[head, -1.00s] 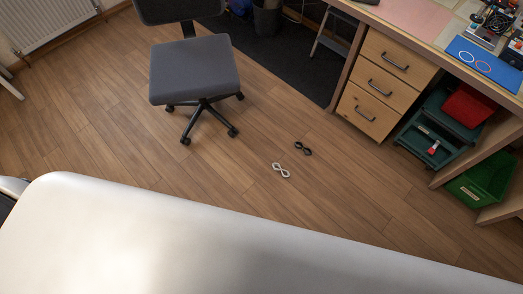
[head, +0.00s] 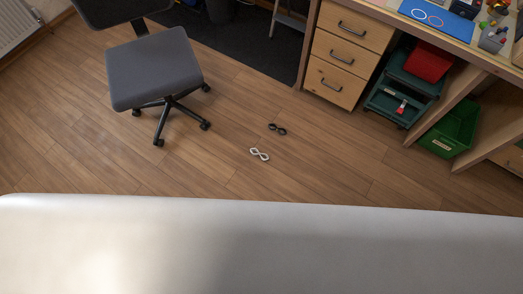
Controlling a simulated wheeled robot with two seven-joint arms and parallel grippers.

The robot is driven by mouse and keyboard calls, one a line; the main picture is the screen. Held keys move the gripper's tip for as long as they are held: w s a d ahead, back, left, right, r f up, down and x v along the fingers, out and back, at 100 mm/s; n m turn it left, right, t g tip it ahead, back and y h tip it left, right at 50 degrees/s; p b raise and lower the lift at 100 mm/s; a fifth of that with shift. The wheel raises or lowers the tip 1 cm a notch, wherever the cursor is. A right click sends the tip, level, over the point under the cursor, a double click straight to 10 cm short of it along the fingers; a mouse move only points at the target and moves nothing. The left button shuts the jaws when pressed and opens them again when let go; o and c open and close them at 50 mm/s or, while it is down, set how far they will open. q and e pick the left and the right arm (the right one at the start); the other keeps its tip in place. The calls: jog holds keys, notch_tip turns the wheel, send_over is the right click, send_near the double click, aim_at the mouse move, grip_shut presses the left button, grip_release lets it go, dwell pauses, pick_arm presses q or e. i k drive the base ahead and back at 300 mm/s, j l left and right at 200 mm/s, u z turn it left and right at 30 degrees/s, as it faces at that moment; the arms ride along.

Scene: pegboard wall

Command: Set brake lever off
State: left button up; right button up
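No brake lever shows in the head view. No pegboard wall shows either. Neither of my grippers is in view, so their state is hidden. A large smooth white surface fills the bottom of the view and hides what lies below it; it may be part of my own body.
A grey office chair (head: 154,68) stands at the upper left. A wooden drawer unit (head: 345,52) and a workbench are at the upper right, with a green crate (head: 452,130) and a teal toolbox (head: 398,98) below. Two figure-eight objects, white (head: 259,154) and black (head: 277,129), lie on open wooden floor.

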aim_at(400, 110)
jog(key=z, duration=1.25)
